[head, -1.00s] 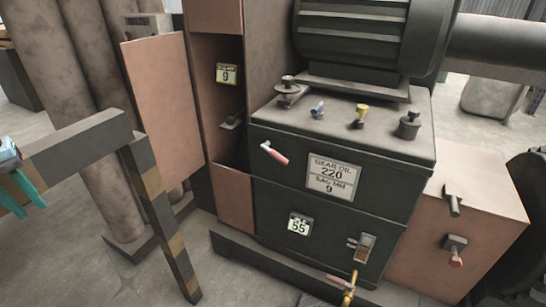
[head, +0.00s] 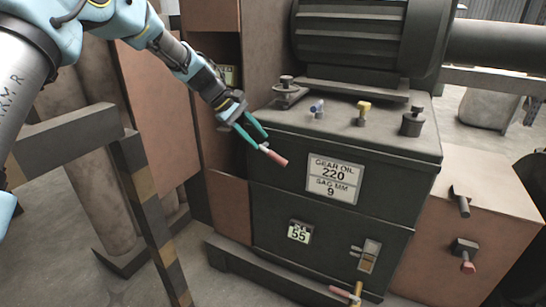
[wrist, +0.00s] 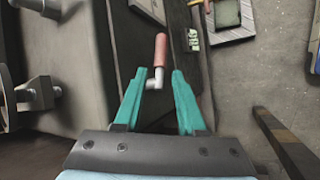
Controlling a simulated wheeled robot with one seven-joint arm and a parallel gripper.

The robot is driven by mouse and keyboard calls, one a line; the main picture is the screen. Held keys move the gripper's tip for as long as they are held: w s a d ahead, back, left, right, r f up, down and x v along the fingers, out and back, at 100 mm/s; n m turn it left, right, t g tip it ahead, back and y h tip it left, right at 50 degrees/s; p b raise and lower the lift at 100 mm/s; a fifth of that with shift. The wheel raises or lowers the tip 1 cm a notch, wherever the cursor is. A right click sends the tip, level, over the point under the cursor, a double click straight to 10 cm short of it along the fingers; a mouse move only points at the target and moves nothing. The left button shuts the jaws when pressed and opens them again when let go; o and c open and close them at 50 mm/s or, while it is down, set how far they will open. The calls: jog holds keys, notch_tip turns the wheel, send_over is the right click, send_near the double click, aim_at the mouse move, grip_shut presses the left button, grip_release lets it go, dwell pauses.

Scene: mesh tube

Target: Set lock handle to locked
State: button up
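A handle with a red grip and a pale metal base (head: 275,156) sticks out from the upper front of the dark machine box; it slants down to the right. My gripper (head: 259,141) is at its upper left end, with the two teal fingers apart. In the wrist view the handle's red grip (wrist: 160,48) lies ahead of the fingertips, and its pale base is between the tips of my gripper (wrist: 157,75). The fingers stand clear on both sides; I cannot tell if either touches. No lock marking is readable beside the handle.
A second red handle on a brass valve (head: 346,293) is low at the front. A switch (head: 367,256) is above it. The brown box at right bears a dark lever (head: 460,202) and a red-tipped knob (head: 466,262). A striped barrier post (head: 150,210) stands at left.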

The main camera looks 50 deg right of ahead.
aim_at(270, 152)
jog(key=x, duration=0.8)
jog(key=shift+d+f+p, duration=0.15)
jog(key=shift+f+p, duration=0.1)
jog(key=shift+p, duration=0.15)
jog(key=shift+c, duration=0.2)
grip_shut()
dwell(0.7)
